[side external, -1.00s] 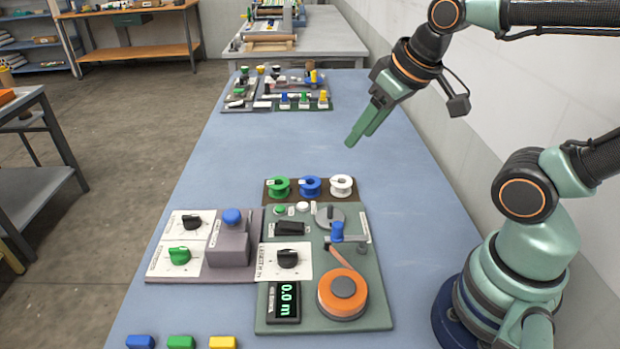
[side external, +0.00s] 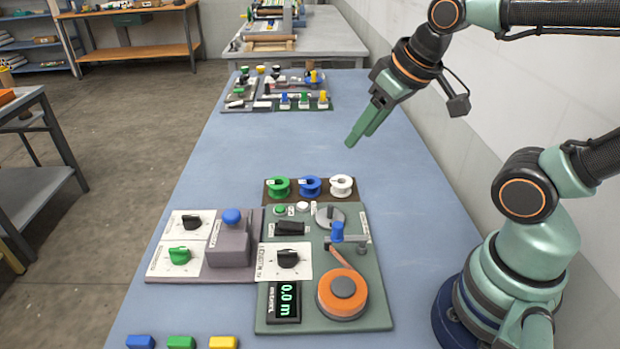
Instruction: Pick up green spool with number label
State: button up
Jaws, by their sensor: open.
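The green spool (side external: 278,187) sits at the left end of a dark brown strip (side external: 270,199) at the back of the green control panel. It has a small white label on its side, too small to read. A blue spool (side external: 311,187) and a white spool (side external: 341,186) stand to its right in the same row. My gripper (side external: 358,141) hangs in the air above the table, behind and to the right of the spools. Its two green fingers are apart, empty and clear of everything.
The green panel (side external: 376,304) carries an orange reel (side external: 342,294), a blue-topped crank (side external: 338,232), knobs and a display reading 0.0 m. A grey panel (side external: 200,275) with a blue button adjoins it at left. Blue tabletop (side external: 260,140) is free behind the spools.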

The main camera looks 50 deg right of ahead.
jog(key=shift+o, duration=0.3)
jog(key=o, duration=0.7)
jog(key=shift+o, duration=0.2)
jog(key=m+g, duration=0.6)
jog(key=m, duration=0.8)
send_over(279, 182)
jog(key=s+a, duration=0.1)
notch_tip(279, 182, down, 12)
jog(key=shift+m, duration=0.3)
notch_tip(279, 182, down, 13)
jog(key=shift+w+d+r, duration=0.1)
